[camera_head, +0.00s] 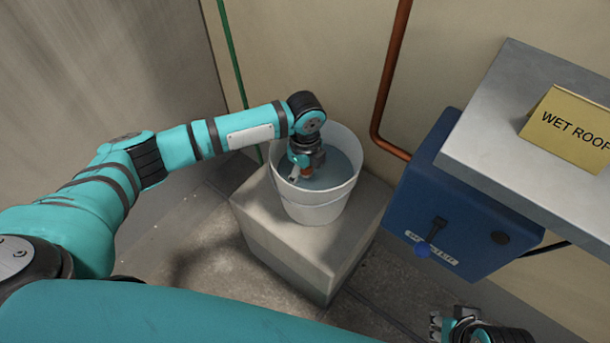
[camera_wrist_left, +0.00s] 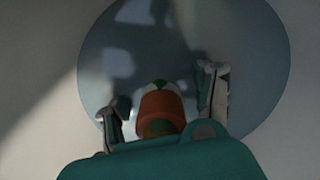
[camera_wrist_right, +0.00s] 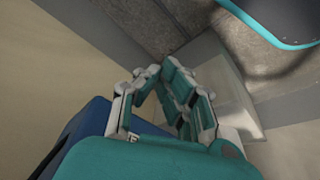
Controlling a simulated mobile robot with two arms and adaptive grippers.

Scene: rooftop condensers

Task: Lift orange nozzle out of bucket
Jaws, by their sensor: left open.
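The white bucket (camera_head: 318,212) stands on a pale block and holds bluish water (camera_head: 340,172). The orange nozzle (camera_wrist_left: 160,106) is inside the bucket, with a green part at its lower end in the left wrist view. In the head view only a small orange patch of the nozzle (camera_head: 307,172) shows beneath my gripper. My left gripper (camera_head: 301,167) reaches down into the bucket. Its open fingers (camera_wrist_left: 163,98) stand on either side of the nozzle, and I cannot tell whether they touch it. My right gripper (camera_wrist_right: 160,70) is empty, its fingertips close together, away from the bucket.
The block (camera_head: 285,245) stands in a corner by the walls. A copper pipe (camera_head: 388,90) and green pipe (camera_head: 232,50) run along the wall. A blue box (camera_head: 455,225) and grey shelf (camera_head: 500,130) with a yellow "WET ROOF" sign (camera_head: 570,128) are on the right.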

